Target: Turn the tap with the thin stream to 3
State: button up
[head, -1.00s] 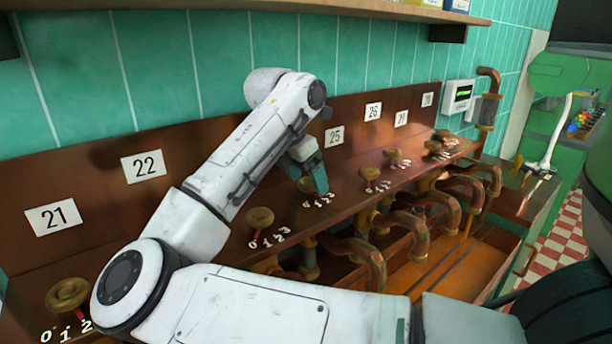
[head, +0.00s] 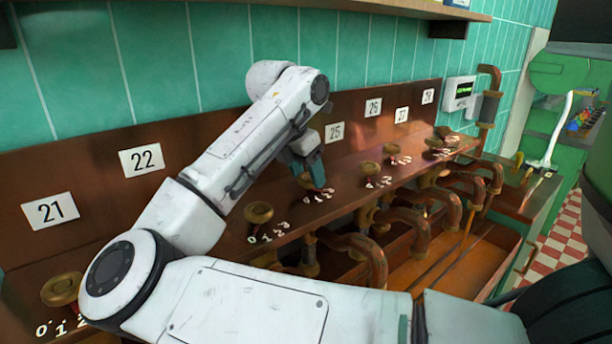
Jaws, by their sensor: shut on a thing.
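My gripper (head: 313,178), with teal fingers, points down over the copper counter and is shut on a round brass tap knob. That knob is mostly hidden by the fingers, and its pointing direction cannot be told. White numerals (head: 319,195) are painted in front of it, partly covered. Another brass knob (head: 258,212), with 0 to 3 in front, stands nearer on the left. More knobs stand beyond my gripper, one (head: 368,168) just to the right and another (head: 390,151) farther back. No water stream can be made out from any spout.
Number plates 21 (head: 50,211), 22 (head: 142,159), 25 (head: 334,132) and 26 (head: 373,107) are on the back panel; my arm hides part of it. Curved copper pipes (head: 365,255) stand in front of the counter edge. A shelf (head: 380,8) overhangs above. A display box (head: 459,93) hangs at the back.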

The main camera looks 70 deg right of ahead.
jog(key=n+b, duration=0.1)
jog(key=b, duration=0.1)
jog(key=n+t+b, duration=0.1)
jog(key=shift+f+n+b, duration=0.25)
jog(key=shift+n+b, duration=0.05)
jog(key=shift+b, duration=0.1)
jog(key=n+t+b, duration=0.1)
jog(key=n+b, duration=0.1)
jog(key=shift+s+r+b, duration=0.15)
jog(key=shift+r+b, duration=0.05)
jog(key=shift+b, duration=0.2)
jog(key=shift+r+n+h, duration=0.1)
jog(key=shift+n+h, duration=0.2)
jog(key=o, duration=1.1)
jog(key=shift+c, duration=0.2)
jog(key=v, duration=0.7)
jog(key=shift+r, duration=0.25)
jog(key=shift+s+a+f, duration=0.1)
jog(key=shift+a, duration=0.05)
